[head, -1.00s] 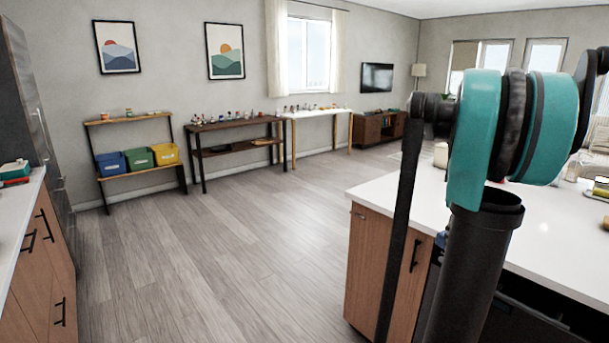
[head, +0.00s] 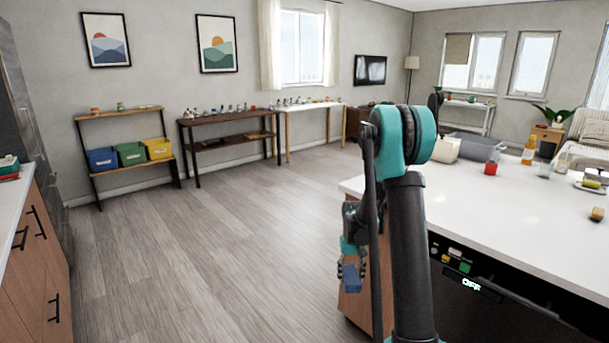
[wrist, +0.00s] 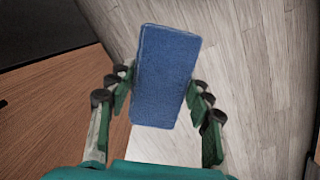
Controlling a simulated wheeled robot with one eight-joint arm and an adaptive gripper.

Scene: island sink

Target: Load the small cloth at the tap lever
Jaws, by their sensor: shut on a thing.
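The small cloth (wrist: 165,75) is a blue, flat rectangular piece in the wrist view, gripped between the green-padded fingers of my gripper (wrist: 160,92). In the head view the cloth (head: 351,279) hangs below my gripper (head: 346,264), beside the left end of the island and below its countertop height. My gripper is shut on the cloth, which points away from the palm. I cannot make out a tap or its lever in either view; my arm hides part of the island.
The white island top (head: 500,210) lies to the right, with a red jar (head: 491,168), an orange bottle (head: 529,150) and a grey basin (head: 478,146). Below it is a black appliance front with a lit display (head: 482,285). The wood floor (head: 210,250) on the left is clear.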

